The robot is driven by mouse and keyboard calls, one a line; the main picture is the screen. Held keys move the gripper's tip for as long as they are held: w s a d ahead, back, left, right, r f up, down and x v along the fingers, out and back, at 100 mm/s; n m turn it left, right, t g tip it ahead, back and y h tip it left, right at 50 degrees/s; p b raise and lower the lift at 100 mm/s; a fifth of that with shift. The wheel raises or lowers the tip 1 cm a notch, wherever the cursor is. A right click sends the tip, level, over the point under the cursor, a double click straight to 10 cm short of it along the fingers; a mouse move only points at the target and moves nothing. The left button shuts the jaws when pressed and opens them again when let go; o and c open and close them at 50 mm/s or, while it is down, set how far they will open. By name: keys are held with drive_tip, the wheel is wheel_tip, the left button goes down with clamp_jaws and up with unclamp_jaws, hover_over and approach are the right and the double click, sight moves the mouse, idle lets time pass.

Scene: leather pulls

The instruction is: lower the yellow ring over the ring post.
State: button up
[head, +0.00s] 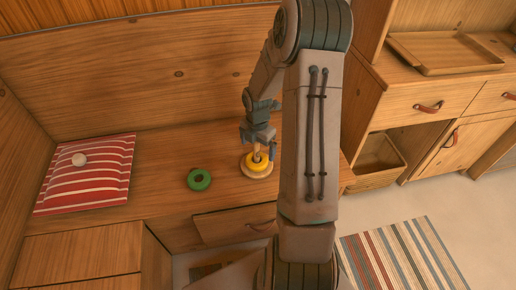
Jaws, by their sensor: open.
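The yellow ring (258,165) lies low around the ring post (257,155), just above or on its pale round base (255,174). I cannot tell whether it touches the base. My gripper (257,144) is open above the ring, around or close beside the top of the post. The fingertips are small in the head view, and the gap between them and the ring is hard to judge. My arm hides what lies to the right of the post.
A green ring (199,179) lies on the wooden bench to the left of the post. A drawer (235,224) is below the bench front. The bench between cushion and green ring is clear.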

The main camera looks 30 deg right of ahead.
wheel_tip(320, 180, up, 11)
drive_tip(key=p, duration=0.3)
drive_tip(key=shift+r, duration=0.3)
idle(1.2)
